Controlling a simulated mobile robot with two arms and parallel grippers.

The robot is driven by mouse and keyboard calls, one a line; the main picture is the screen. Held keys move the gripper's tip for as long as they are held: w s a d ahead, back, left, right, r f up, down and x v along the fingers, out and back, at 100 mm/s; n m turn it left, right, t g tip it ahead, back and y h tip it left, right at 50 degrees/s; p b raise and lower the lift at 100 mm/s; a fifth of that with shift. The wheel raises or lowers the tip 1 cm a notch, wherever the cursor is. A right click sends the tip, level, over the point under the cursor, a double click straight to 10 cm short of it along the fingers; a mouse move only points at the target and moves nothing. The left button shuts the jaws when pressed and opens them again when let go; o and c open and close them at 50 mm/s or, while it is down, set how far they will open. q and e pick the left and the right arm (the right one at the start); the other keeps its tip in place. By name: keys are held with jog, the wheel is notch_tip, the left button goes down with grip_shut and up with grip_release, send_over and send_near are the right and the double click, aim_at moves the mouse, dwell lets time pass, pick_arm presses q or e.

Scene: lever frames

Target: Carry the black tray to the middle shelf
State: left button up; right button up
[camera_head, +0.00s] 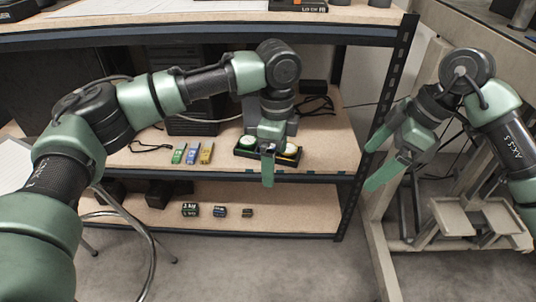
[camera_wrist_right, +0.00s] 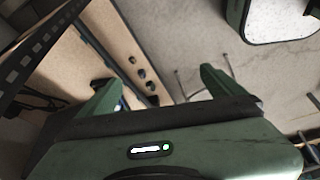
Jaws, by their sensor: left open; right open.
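The black tray (camera_head: 246,155) lies on the middle shelf (camera_head: 330,150), near its front edge. It holds a white-and-green round item (camera_head: 247,142) and a yellow-and-white item (camera_head: 290,150). My left gripper (camera_head: 268,170) points down at the tray's front middle and covers part of it. Its fingers overlap in the head view, and contact with the tray cannot be told. My right gripper (camera_head: 376,165) is open and empty, right of the shelf unit and apart from the tray. Its spread fingers also show in the right wrist view (camera_wrist_right: 158,90).
Green, blue and yellow small items (camera_head: 192,154) stand left of the tray. A dark cable (camera_head: 318,105) lies behind it. The lower shelf (camera_head: 290,205) holds small boxes (camera_head: 190,210). A black perforated post (camera_head: 392,85) stands between the tray and my right gripper. A stool (camera_head: 150,250) stands front left.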

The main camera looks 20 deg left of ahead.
jog(key=v, duration=0.5)
jog(key=shift+d+r, duration=0.15)
jog(key=shift+r, duration=0.05)
